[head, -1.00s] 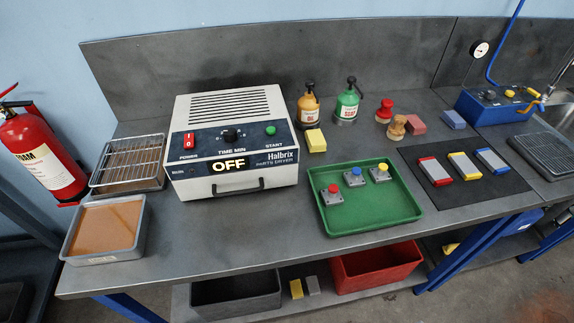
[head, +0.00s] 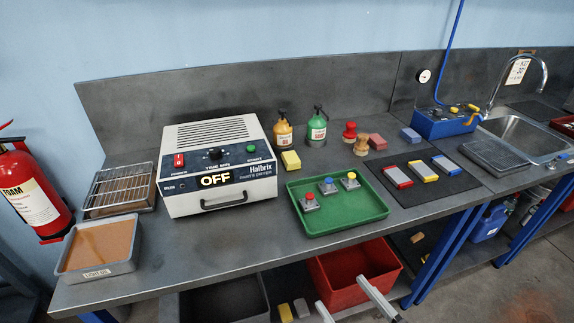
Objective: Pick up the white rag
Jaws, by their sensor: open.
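I cannot make out a white rag anywhere in the head view. My gripper (head: 341,291) shows at the bottom edge as two pale fingers set apart, open with nothing seen between them. It is in front of the bench, before the red bin (head: 322,278) on the lower shelf. The rest of my gripper is out of the frame.
On the bench (head: 235,238) stand a parts dryer (head: 214,203) reading OFF, a green tray (head: 365,216) with three buttoned blocks, a brown-filled tray (head: 100,246), a wire rack (head: 120,187), bottles, a dark mat (head: 440,190) with three blocks, and a sink (head: 520,131).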

